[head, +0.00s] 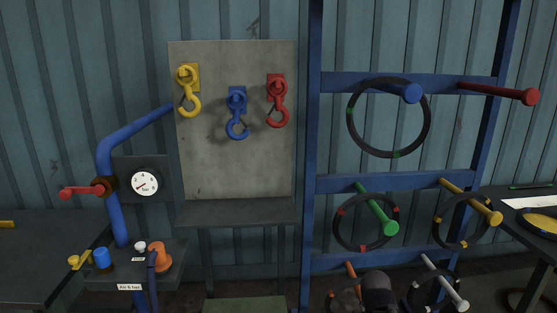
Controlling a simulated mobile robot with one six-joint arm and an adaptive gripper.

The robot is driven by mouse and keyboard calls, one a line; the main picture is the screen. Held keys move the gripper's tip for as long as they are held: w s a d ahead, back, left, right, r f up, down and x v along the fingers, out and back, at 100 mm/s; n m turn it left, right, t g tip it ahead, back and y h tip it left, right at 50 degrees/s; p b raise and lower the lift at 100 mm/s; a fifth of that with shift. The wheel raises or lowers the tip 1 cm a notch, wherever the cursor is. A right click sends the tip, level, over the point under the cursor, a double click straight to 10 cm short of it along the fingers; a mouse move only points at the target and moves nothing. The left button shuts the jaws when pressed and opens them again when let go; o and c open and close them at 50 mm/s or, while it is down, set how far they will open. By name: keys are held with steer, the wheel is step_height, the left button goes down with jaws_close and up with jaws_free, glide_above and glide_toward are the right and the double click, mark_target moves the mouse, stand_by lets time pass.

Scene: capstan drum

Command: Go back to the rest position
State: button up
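A blue rack (311,150) stands right of centre with coloured pegs. A ring with green marks (430,118) hangs on the blue peg (411,92). A ring with red marks (338,222) hangs on the green peg (389,226). A ring with yellow marks (436,228) hangs on the yellow peg (493,217). The red peg (528,97) is bare. Lower rings around the orange peg (351,271) and the pale grey peg (459,303) are partly cut off.
A grey board (235,165) carries yellow (190,104), blue (237,128) and red (278,113) hooks. A blue pipe (113,205), red handle (80,191) and gauge (144,184) stand left. Dark tables (35,255) flank both sides.

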steer(key=s+a+f+n+g+y, duration=0.2)
steer(key=s+a+n+g, duration=0.35)
steer(key=s+a, duration=0.4)
step_height(320, 180, up, 14)
steer(key=w+a+t+p, duration=0.1)
steer(key=w+p, duration=0.1)
steer(key=p, duration=1.1)
steer(key=shift+a+p, duration=0.2)
steer(key=shift+p, duration=0.2)
